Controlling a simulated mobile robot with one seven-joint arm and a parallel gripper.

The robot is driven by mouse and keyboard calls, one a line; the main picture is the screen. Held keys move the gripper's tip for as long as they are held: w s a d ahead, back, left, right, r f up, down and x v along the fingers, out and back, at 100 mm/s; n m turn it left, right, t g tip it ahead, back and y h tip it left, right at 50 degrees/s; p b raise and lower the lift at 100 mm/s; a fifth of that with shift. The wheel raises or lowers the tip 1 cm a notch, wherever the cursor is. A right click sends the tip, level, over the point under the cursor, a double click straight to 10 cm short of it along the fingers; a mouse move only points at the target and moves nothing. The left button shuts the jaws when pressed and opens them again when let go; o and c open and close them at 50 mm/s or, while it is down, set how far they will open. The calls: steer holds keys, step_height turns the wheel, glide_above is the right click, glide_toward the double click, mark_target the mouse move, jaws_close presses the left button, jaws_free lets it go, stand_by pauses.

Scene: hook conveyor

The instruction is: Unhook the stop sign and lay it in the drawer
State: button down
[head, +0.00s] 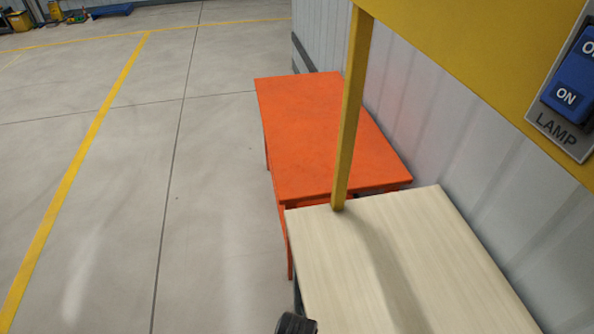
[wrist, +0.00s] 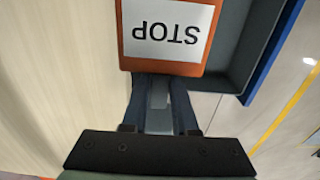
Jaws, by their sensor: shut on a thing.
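The stop sign (wrist: 175,64) is an orange plate with a white panel reading STOP, upside down in the wrist view. My gripper (wrist: 160,80) is shut on its near edge. An open drawer with dark grey walls and a blue front (wrist: 272,55) shows at the upper right of the wrist view. The sign overlaps part of the drawer in the picture; its height above the drawer cannot be told. The far end of the sign is cut off by the frame. The sign and drawer do not show in the head view.
A pale wooden tabletop (head: 410,270) fills the lower right of the head view, with a yellow post (head: 352,110) at its far edge. An orange table (head: 315,135) stands beyond. A blue lamp switch (head: 574,80) is at right.

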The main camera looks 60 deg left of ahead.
step_height(320, 180, down, 16)
steer(key=b, duration=1.2)
steer(key=shift+r+b, duration=0.25)
steer(key=shift+b, duration=0.1)
steer(key=shift+s+f+b, duration=0.15)
steer(key=shift+f+b, duration=0.65)
steer(key=shift+f, duration=0.35)
steer(key=c, duration=0.6)
jaws_free()
step_height(320, 180, up, 13)
steer(key=shift+p, duration=0.35)
steer(key=shift+a, duration=0.1)
